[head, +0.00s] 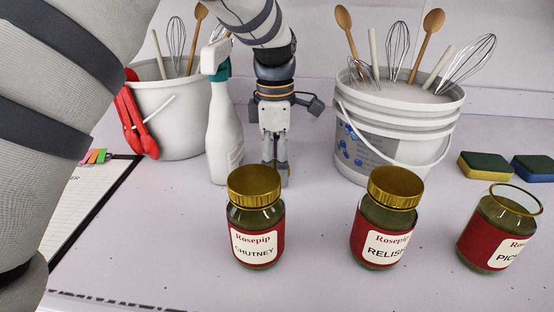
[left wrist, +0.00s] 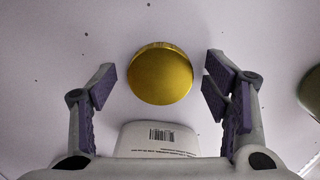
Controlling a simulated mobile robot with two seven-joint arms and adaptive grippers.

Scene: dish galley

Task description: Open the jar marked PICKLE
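The PICKLE jar (head: 487,240) stands upright at the right in the head view; its label is partly turned away, reading "PIC". Its mouth is open with no lid on it. My left gripper (head: 275,180) points down behind the CHUTNEY jar (head: 257,222), low over the counter. In the left wrist view its fingers (left wrist: 160,85) are spread apart. A round gold lid (left wrist: 161,73) lies between them, apparently on the counter, with gaps on both sides. The RELISH jar (head: 383,222) stands in the middle with its gold lid on, as does CHUTNEY. My right gripper is not in view.
A spray bottle (head: 224,135) stands just left of my gripper. Two utensil buckets stand behind, left (head: 180,112) and right (head: 390,125). Sponges (head: 492,165) lie at the right. A barcoded white surface (left wrist: 160,140) shows near my fingers. Counter between the jars is clear.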

